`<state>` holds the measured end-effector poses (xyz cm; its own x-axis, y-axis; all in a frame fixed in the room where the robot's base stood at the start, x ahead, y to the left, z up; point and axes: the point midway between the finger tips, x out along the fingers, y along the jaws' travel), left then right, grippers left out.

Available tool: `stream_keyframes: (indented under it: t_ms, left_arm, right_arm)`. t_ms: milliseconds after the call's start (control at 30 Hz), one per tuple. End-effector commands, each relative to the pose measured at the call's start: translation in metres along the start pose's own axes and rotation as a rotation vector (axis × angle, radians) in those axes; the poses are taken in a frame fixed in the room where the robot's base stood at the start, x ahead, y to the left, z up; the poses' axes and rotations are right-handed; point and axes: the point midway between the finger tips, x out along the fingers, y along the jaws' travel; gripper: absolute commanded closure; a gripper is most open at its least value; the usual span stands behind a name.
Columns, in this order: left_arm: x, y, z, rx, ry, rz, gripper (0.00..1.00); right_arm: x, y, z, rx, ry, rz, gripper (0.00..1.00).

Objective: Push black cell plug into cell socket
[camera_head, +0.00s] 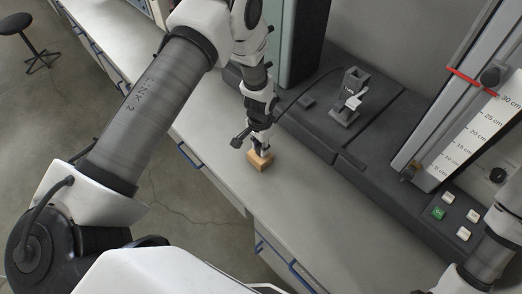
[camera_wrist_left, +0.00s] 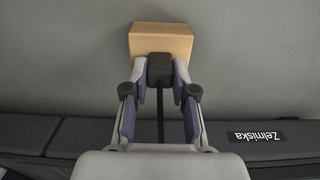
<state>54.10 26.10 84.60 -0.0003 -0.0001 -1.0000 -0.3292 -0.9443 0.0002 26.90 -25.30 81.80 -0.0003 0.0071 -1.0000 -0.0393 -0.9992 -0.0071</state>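The black plug (camera_wrist_left: 160,70) sits between the fingertips of my left gripper (camera_wrist_left: 160,78), with both fingers against its sides. A thin black cable (camera_wrist_left: 160,115) runs back from it between the fingers. In the head view my left gripper (camera_head: 262,146) points down at a small wooden block (camera_head: 260,161) on the bench. The block (camera_wrist_left: 160,40) is right at the plug's front end in the wrist view; I cannot tell whether the plug rests in it or only touches it. I cannot identify the cell socket with certainty.
A small grey device (camera_head: 351,92) stands on a dark raised platform (camera_head: 385,132) behind the block; a black cable arcs towards it. A tall scale (camera_head: 475,125) and several square buttons (camera_head: 463,233) are at the right. The light bench top (camera_head: 300,200) is clear in front.

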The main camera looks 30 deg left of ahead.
Motion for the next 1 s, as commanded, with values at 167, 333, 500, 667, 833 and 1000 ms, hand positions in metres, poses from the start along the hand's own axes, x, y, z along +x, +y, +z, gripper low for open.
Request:
stream_keyframes:
  t_ms: [167,333,500,667,833,1000]
  left_arm:
    - [-0.008,0.0,0.0,0.0,0.0,0.0,1.0]
    - [-0.025,0.0,0.0,0.0,0.0,0.0,1.0]
    - [-0.042,0.0,0.0,0.0,0.0,0.0,1.0]
    - [-0.051,0.0,0.0,0.0,0.0,0.0,1.0]
    - [-0.05,0.0,0.0,0.0,0.0,0.0,1.0]
    - [-0.05,0.0,0.001,-0.01,0.0,0.0,1.0]
  right_arm:
    - [-0.006,0.0,0.0,0.0,0.0,0.0,0.6]
    - [-0.019,0.0,0.0,0.0,0.0,0.0,0.6]
    - [-0.03,0.0,0.0,0.0,0.0,0.0,0.6]
    - [-0.036,0.0,0.0,0.0,0.0,0.0,0.6]
    - [-0.035,0.0,0.0,0.0,0.0,0.0,0.6]
    - [-0.035,0.0,0.0,0.0,0.0,0.0,0.6]
